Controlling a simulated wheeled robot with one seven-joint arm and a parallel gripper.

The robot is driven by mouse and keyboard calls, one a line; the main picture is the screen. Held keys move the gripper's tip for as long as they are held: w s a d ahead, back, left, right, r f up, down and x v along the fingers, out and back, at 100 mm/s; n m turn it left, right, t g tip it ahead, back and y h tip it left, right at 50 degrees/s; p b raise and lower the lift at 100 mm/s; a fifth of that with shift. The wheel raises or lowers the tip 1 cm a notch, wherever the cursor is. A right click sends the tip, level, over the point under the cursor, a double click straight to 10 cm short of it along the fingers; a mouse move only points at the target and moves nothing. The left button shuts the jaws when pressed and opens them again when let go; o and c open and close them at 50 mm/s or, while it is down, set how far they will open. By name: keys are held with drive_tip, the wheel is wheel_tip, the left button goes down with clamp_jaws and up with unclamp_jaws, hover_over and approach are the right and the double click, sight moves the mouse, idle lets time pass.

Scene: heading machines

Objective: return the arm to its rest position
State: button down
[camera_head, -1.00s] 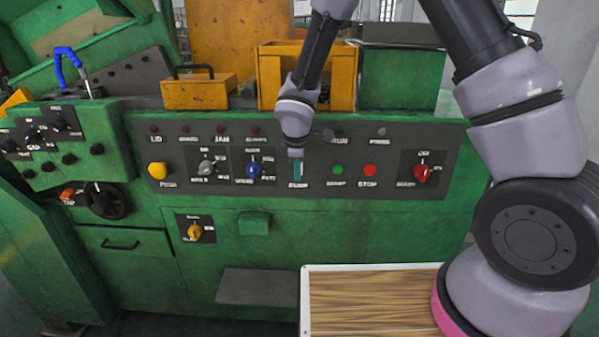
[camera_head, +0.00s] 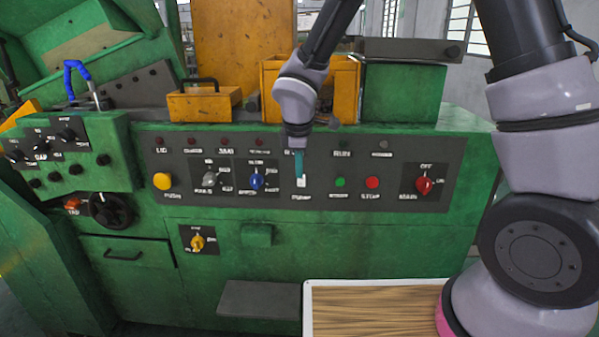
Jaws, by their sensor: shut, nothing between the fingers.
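My gripper (camera_head: 300,170) is a narrow teal tip at the end of my grey and black arm. It points down in front of the machine's control panel (camera_head: 320,203), just above a small white button (camera_head: 301,182). I cannot tell whether it touches the panel. It is shut and holds nothing. My arm reaches in from the upper right, and its wrist hides part of the top row of lamps and labels.
The green machine (camera_head: 350,250) fills the view. The panel has a yellow button (camera_head: 162,181), a blue knob (camera_head: 257,180), a green button (camera_head: 340,182), a red button (camera_head: 373,182) and a red switch (camera_head: 424,185). Yellow boxes (camera_head: 205,104) stand on top. A wooden-topped box (camera_head: 375,310) lies below.

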drive_tip(key=s+d+r+m, duration=0.2)
drive_tip(key=d+r+m, duration=0.8)
drive_tip(key=d+r, duration=0.55)
drive_tip(key=s+d+r+m+t+y, duration=0.1)
drive_tip(key=s+d+r+m, duration=0.4)
drive_tip(key=s+m, duration=0.1)
drive_tip(key=s+d+r+m+t+y, duration=0.1)
drive_tip(key=s+d+r+m+t, duration=0.1)
drive_tip(key=s+d+r+m, duration=0.3)
drive_tip(key=s, duration=0.2)
drive_tip(key=shift+s+d+m, duration=0.25)
drive_tip(key=shift+s+m, duration=0.15)
